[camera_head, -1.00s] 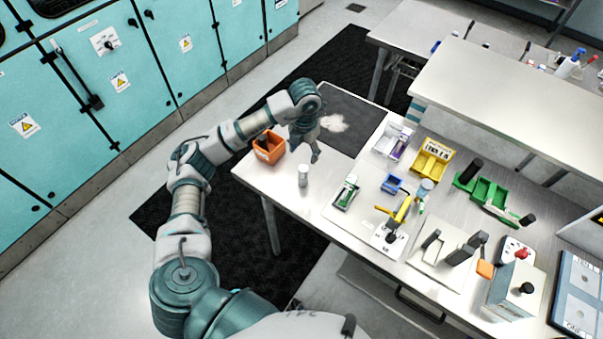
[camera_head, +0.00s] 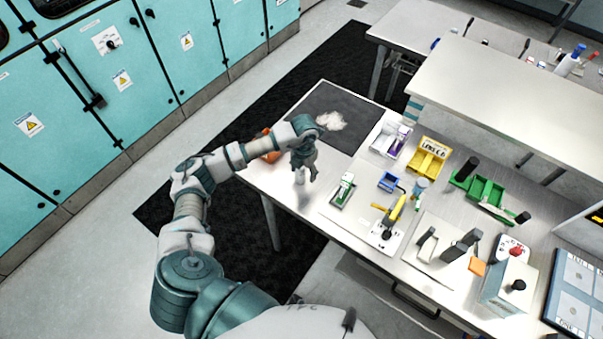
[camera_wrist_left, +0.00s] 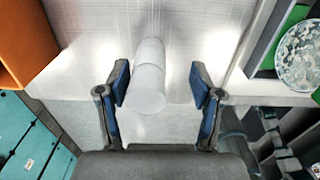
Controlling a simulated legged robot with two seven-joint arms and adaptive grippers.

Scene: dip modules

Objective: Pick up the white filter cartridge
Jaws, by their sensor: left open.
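The white filter cartridge (camera_wrist_left: 149,75) stands on the table in the left wrist view, between the two blue-padded fingers and a little beyond them. In the head view the white cartridge (camera_head: 300,176) shows only in part, below my left gripper (camera_head: 304,170), which hides the rest. In the left wrist view my left gripper (camera_wrist_left: 160,92) is open, and its fingers lie on either side of the cartridge with gaps. My right gripper is not in view.
An orange bin (camera_head: 271,156) is partly behind my left arm; its wall (camera_wrist_left: 25,40) is at left in the wrist view. A green-and-white item in a tray (camera_head: 343,190) lies right of the gripper. Yellow bins (camera_head: 429,158) and green bins (camera_head: 484,190) stand farther right.

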